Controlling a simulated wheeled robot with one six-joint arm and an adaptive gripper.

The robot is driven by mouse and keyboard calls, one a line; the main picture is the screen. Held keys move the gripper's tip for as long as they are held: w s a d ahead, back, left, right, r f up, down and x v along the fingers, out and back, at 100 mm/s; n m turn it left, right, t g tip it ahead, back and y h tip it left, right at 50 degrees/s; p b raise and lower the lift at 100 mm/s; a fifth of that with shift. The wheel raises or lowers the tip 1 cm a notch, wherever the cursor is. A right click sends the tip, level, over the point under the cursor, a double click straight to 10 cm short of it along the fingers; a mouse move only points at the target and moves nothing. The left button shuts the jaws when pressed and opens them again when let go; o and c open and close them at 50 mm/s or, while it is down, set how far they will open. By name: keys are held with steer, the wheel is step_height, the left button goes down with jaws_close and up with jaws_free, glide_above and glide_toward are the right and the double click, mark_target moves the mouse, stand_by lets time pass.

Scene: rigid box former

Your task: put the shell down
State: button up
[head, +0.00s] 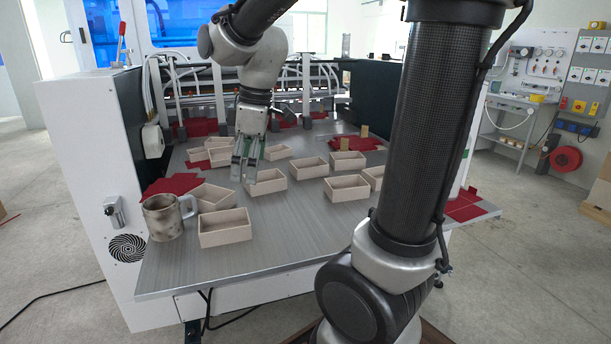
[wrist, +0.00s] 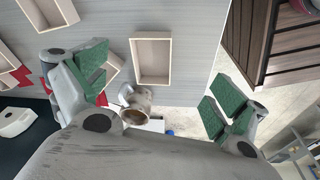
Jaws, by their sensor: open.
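Several open tan box shells stand on the grey table (head: 290,235) in the head view, and I cannot tell which one the task means. My gripper (head: 244,175) is open and points down, with its fingers overlapping the left end of one shell (head: 268,186). Whether they touch it is unclear. In the wrist view my gripper (wrist: 157,92) has its green-padded fingers spread wide, with nothing held between them. A shell (wrist: 150,60) lies beyond them there; it appears to be the front shell (head: 226,235) in the head view. A tilted shell (wrist: 112,68) is partly hidden by the left finger.
A stained metal mug (head: 163,219) stands at the table's left edge, beside the front shell. It also shows in the wrist view (wrist: 137,97). Red sheets (head: 172,186) lie among the shells. Bare table is free at the front right of the front shell.

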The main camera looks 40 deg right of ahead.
steer(key=s+d+m+t, duration=0.1)
steer(key=s+d+m, duration=0.3)
steer(key=s, duration=0.3)
steer(key=s+d+r+m+t+h, duration=0.1)
steer(key=s+d+m+t, duration=0.1)
steer(key=s+d+m, duration=0.2)
steer(key=s+m, duration=0.2)
steer(key=s, duration=0.2)
steer(key=shift+m, duration=0.4)
steer(key=shift+r, duration=0.1)
